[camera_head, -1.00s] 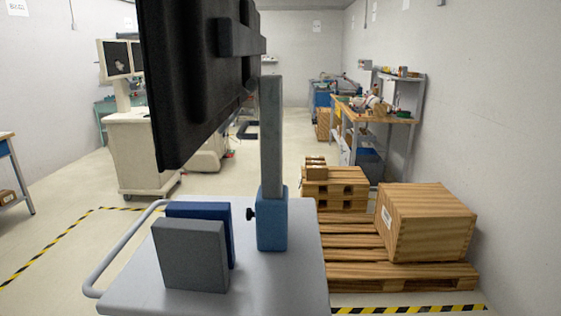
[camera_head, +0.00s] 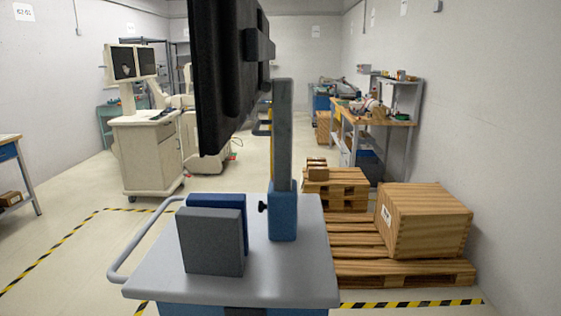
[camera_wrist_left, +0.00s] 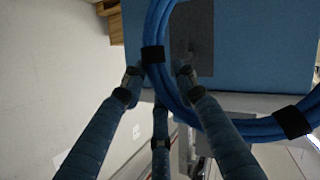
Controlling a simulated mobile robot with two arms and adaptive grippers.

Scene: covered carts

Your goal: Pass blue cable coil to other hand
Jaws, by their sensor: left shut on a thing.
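In the left wrist view a blue cable coil (camera_wrist_left: 192,108) with black straps hangs as a loop from the top toward the right. My left gripper (camera_wrist_left: 158,80) is shut on the coil's left side, near one black strap (camera_wrist_left: 152,54). Two fingers flank the coil and a third lies below between them. A large blue surface (camera_wrist_left: 260,50) with a dark grey patch lies behind the coil. The coil's top is cut off by the frame. Neither gripper nor the coil shows in the head view, and my right gripper is not seen.
In the head view a grey-topped cart (camera_head: 300,270) with a post and a dark monitor (camera_head: 220,70) stands close in front. Grey and blue plates (camera_head: 210,242) stand on it. A pallet (camera_head: 400,272) with a wooden crate (camera_head: 430,222) is at right.

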